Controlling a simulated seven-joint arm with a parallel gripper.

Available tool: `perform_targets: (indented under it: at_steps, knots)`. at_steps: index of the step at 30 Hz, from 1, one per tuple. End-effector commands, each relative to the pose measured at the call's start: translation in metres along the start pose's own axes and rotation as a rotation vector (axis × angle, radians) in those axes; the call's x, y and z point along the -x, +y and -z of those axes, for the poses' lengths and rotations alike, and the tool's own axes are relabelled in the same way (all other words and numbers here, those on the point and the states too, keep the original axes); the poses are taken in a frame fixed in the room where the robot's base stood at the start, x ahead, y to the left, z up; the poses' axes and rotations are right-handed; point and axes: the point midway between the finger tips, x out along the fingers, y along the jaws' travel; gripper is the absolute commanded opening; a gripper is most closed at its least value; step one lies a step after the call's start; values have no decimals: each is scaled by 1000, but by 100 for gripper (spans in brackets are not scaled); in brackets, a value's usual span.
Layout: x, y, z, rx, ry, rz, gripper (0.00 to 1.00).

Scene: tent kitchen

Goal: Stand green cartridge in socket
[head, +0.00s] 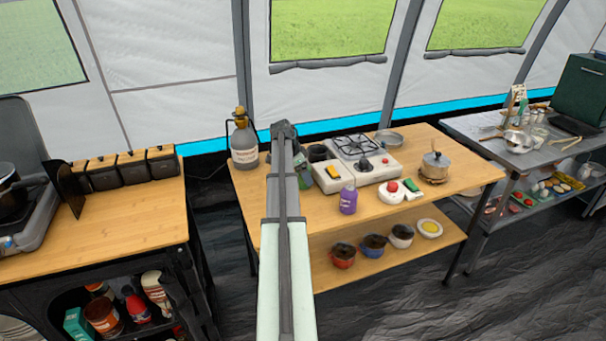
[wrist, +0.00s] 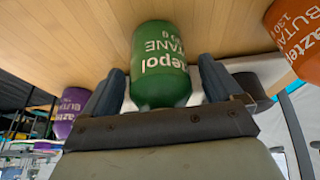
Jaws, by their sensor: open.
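The green cartridge (wrist: 160,50), marked butane, stands on the wooden table between the two fingers of my gripper (wrist: 160,76) in the wrist view. The fingers are open, one on each side of it; I cannot tell whether either touches it. In the head view my arm covers most of that spot, and only a bit of green (head: 307,166) shows beside it. A dark round thing (wrist: 253,88) sits behind the right finger in the wrist view; I cannot tell whether it is the socket.
A purple cartridge (head: 348,198) stands at the table's front; it also shows at left in the wrist view (wrist: 70,108). An orange cartridge (wrist: 296,35) is at right there. A stove (head: 372,166), a pot (head: 435,165) and small items fill the table (head: 452,200).

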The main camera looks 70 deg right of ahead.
Motion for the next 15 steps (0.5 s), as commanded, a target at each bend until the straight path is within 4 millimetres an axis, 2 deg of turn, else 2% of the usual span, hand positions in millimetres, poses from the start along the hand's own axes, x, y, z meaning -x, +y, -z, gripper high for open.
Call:
perform_targets:
  at_steps: [5,15]
  knots:
    - [22,0,0,0,0,2,93]
    - [85,-1,0,0,1,2,93]
